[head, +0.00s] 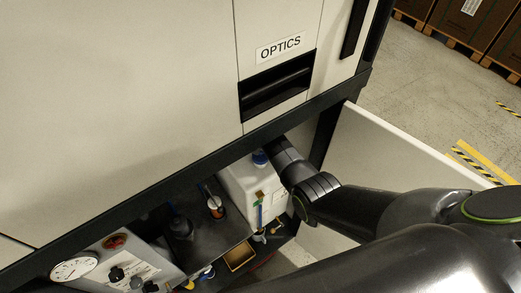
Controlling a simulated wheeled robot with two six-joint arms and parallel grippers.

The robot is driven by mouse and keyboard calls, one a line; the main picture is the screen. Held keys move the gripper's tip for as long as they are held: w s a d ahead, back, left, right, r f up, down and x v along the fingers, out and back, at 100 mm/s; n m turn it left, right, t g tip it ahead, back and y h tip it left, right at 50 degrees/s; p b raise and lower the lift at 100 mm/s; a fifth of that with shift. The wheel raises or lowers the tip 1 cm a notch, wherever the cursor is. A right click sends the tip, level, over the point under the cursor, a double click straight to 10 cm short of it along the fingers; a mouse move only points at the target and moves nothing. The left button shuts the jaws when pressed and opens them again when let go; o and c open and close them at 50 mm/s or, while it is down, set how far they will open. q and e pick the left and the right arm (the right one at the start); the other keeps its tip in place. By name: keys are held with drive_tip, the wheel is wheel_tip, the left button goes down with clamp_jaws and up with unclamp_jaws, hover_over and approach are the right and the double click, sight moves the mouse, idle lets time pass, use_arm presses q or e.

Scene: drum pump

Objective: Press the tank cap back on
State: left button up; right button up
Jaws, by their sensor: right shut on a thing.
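The white tank (238,182) stands inside the open lower cabinet, below the panel marked OPTICS. A blue cap (260,158) shows at the top of the tank, right beside the tip of my right gripper (272,151). My right gripper reaches in from the right, under the cabinet's dark frame, and is shut on the blue cap. Its fingertips are partly hidden by the frame and shadow, so I cannot tell whether the cap is seated or just above the opening. My left gripper is not in view.
The dark frame edge (190,170) runs just above the tank. An open white door (385,150) stands to the right. A gauge (74,268) and a red knob (114,241) sit on a panel at lower left. A small wooden tray (240,258) lies below the tank.

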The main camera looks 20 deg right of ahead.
drive_tip(key=shift+f, duration=0.5)
idle(1.3)
drive_tip(key=shift+f, duration=0.1)
idle(0.8)
drive_tip(key=o, duration=1)
drive_tip(key=shift+o, duration=0.4)
drive_tip(key=o, duration=0.4)
drive_tip(key=shift+r+p, duration=1.15)
drive_tip(key=shift+p, duration=0.35)
drive_tip(key=shift+r, duration=1.9)
clamp_jaws()
